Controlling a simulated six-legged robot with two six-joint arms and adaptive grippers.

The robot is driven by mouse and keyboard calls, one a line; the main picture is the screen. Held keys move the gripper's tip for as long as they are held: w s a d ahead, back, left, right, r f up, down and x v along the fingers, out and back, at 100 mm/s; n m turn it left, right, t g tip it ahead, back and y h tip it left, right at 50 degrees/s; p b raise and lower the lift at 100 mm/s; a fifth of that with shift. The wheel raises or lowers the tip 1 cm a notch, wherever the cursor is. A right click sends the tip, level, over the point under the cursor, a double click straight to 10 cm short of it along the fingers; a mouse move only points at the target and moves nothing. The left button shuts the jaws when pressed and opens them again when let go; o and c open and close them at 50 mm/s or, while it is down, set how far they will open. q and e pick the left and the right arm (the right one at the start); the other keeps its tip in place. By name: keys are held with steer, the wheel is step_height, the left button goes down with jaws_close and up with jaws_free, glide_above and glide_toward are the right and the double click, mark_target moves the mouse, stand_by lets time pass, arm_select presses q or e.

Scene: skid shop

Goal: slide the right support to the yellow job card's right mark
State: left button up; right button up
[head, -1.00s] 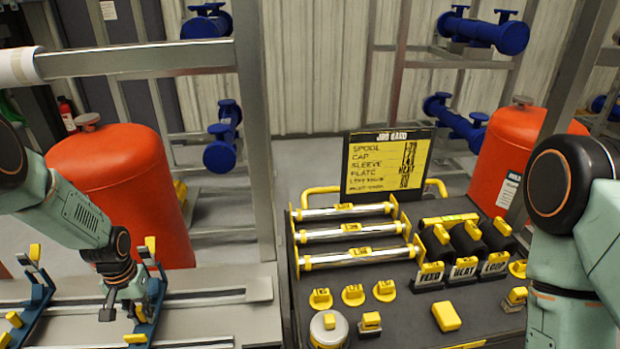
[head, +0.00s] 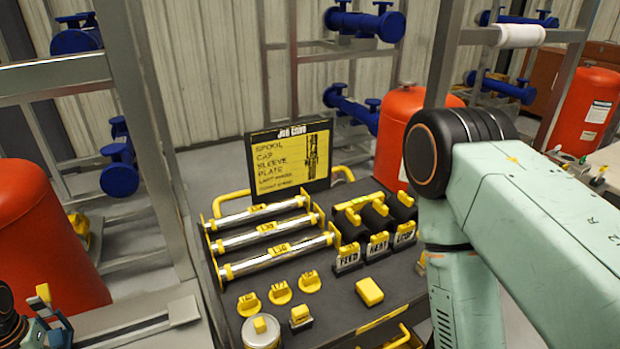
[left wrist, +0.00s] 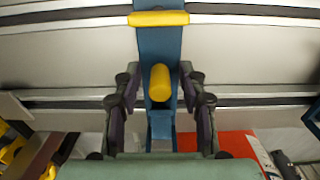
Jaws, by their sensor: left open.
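The blue support (left wrist: 163,45) shows in the left wrist view, with a yellow bar (left wrist: 158,18) across it and a yellow knob (left wrist: 160,83) lower down. My left gripper (left wrist: 161,78) is open, with one finger on each side of the knob and visible gaps between. In the head view only the top of the support, with its yellow tip (head: 43,292), shows at the lower left edge. The yellow job card (head: 290,160) stands at the back of the dark cart; its small lower lines are too blurred to read. My right gripper is out of view.
The grey rail bench (head: 150,310) with a dark slot runs at the lower left. The cart (head: 345,315) beside it holds three silver spools (head: 275,235), yellow caps and labelled blocks. A metal frame post (head: 150,130) rises between bench and cart. Red tanks stand behind.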

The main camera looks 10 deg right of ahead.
arm_select(q)
step_height(320, 180, up, 7)
steer(key=p, duration=0.7)
steer(key=shift+r, duration=0.1)
stand_by(0.4)
